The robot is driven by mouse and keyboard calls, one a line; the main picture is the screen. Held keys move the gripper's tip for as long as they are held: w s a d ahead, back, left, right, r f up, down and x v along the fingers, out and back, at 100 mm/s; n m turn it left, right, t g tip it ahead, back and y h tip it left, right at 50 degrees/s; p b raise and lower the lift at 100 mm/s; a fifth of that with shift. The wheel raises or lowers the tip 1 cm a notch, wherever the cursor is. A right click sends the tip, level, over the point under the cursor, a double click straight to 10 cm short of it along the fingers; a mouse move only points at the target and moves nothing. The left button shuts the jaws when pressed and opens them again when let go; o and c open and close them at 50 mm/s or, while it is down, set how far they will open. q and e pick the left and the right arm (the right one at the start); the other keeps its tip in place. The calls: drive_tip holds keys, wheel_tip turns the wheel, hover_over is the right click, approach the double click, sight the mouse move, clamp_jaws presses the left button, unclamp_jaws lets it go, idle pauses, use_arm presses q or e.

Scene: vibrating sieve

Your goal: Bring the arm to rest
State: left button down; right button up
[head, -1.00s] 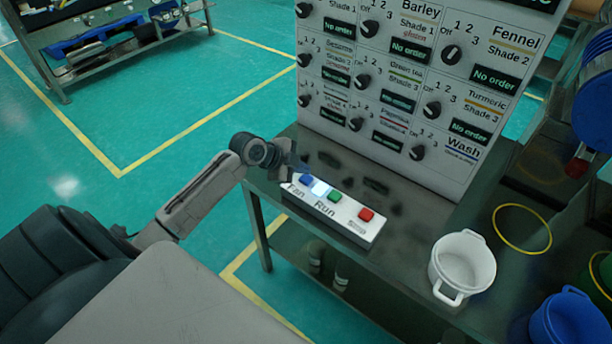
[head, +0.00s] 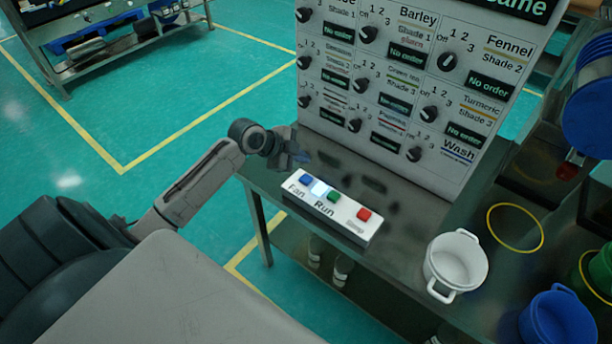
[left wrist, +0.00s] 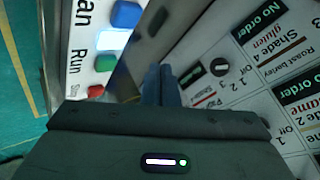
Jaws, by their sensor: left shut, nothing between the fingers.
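My left gripper (head: 300,159) is shut and empty. In the head view it hangs in the air over the left end of the metal table, just behind the button box (head: 333,208). The box is white with blue, green and red buttons and the words Fan and Run. In the left wrist view the shut fingers (left wrist: 161,84) point between the button box (left wrist: 82,50) and the knob panel (left wrist: 250,80). The fingers appear apart from both. My right gripper does not show in either view.
The tall white knob panel (head: 425,85) stands at the back of the metal table (head: 400,215). A white pot (head: 455,263) stands at the front right, with a yellow ring (head: 515,228) beyond it. A blue pot (head: 558,318) is at the lower right. Open green floor lies left.

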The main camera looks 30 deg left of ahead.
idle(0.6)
use_arm(q)
drive_tip(key=s+d+f+n+g+y, duration=0.1)
drive_tip(key=s+d+f+n, duration=0.1)
drive_tip(key=s+d+f, duration=0.3)
drive_tip(key=s+d+f+n+g, duration=0.1)
drive_tip(key=s+d+f+n, duration=0.1)
drive_tip(key=s, duration=0.5)
drive_tip(key=s+d+r+n+g+y, duration=0.1)
drive_tip(key=s+d+n+g+y, duration=0.2)
drive_tip(key=s+n, duration=1.15)
drive_tip(key=s+a+f+m+y, duration=0.1)
drive_tip(key=s+a+f+m, duration=0.1)
drive_tip(key=f, duration=1.3)
drive_tip(key=s+a+f+m, duration=0.1)
drive_tip(key=s+f+m, duration=0.15)
drive_tip(key=f, duration=1.35)
drive_tip(key=s+a+f+g, duration=0.1)
drive_tip(key=s+f, duration=1.7)
drive_tip(key=s, duration=0.1)
drive_tip(key=shift+f+g, duration=0.2)
drive_tip(key=shift+g, duration=0.2)
